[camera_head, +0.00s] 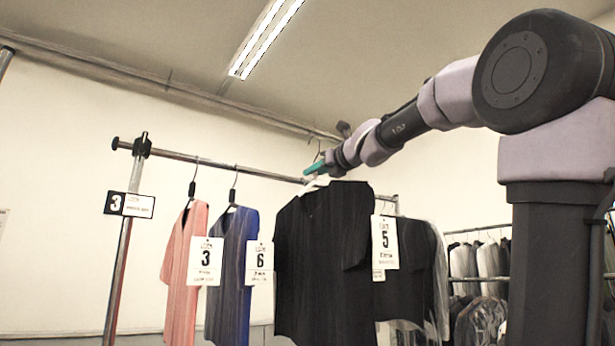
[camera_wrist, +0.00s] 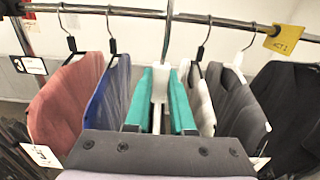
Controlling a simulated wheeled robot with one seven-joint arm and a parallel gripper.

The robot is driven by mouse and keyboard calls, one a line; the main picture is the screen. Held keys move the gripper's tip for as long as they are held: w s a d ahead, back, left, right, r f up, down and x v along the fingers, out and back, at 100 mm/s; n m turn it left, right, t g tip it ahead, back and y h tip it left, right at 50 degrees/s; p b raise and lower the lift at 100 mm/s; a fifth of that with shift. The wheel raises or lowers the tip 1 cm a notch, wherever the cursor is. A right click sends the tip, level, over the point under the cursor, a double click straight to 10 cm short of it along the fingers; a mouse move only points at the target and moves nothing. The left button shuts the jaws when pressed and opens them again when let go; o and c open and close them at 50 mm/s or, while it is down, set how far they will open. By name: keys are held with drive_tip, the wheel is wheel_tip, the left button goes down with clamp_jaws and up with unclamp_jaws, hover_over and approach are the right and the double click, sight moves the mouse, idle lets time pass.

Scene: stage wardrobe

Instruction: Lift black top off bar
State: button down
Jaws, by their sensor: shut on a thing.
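The black top (camera_head: 322,262) hangs from a white hanger (camera_head: 314,185) in the head view, with a white tag marked 5 (camera_head: 384,242) at its right sleeve. My gripper (camera_head: 316,167) has teal fingers and is shut on the hanger just above the top's neckline. In the wrist view the teal fingers (camera_wrist: 158,100) close on both sides of the white hanger neck (camera_wrist: 159,84). The hook shows above the bar (camera_head: 262,174) in the head view; whether it touches the bar I cannot tell. The top itself is hidden in the wrist view.
A pink garment (camera_head: 183,262) tagged 3 and a blue one (camera_head: 232,275) tagged 6 hang to the left. Dark garments (camera_head: 412,275) hang close behind on the right. The rack's post (camera_head: 125,240) stands at left. Another clothes rack (camera_head: 480,231) stands further back.

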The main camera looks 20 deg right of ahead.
drive_tip(key=v, duration=3)
